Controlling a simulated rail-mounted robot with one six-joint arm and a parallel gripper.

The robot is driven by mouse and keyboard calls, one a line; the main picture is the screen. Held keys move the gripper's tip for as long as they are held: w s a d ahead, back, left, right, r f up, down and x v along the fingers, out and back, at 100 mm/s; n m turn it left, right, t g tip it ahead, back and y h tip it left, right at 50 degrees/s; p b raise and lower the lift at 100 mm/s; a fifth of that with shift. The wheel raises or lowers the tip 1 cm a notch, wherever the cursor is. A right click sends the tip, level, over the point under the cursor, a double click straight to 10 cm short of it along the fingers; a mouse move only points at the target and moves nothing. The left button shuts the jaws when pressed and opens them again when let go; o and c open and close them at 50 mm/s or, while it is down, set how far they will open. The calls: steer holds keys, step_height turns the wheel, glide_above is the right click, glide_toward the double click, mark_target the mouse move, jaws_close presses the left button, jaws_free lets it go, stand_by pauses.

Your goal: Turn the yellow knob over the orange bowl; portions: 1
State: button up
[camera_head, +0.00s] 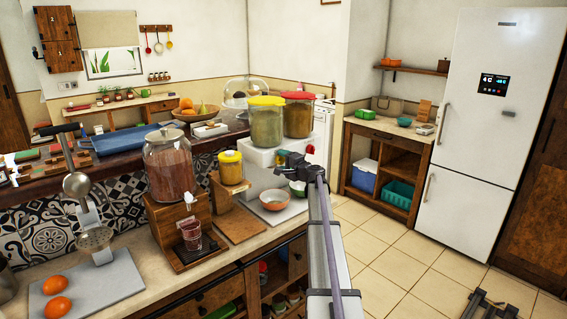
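A dispenser with a white base (258,152) stands on the counter and carries two clear canisters, one with a yellow lid (266,101) and one with a red lid (298,95). The orange bowl (274,200) sits on a light tray below the yellow-lidded canister, and its inside looks pale. My gripper (283,160) is at the front of the white base, above and slightly right of the orange bowl. The yellow knob cannot be made out; my gripper covers the place below that canister. I cannot tell whether the fingers are open, shut or touching it.
A yellow-lidded jar (230,167), a large brown-filled jar (169,165) and a glass (191,235) stand to the left. The floor at right is mostly clear.

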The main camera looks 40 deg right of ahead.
steer(key=shift+o, duration=0.4)
steer(key=s, duration=1)
steer(key=shift+s+d, duration=0.25)
steer(key=shift+s, duration=0.15)
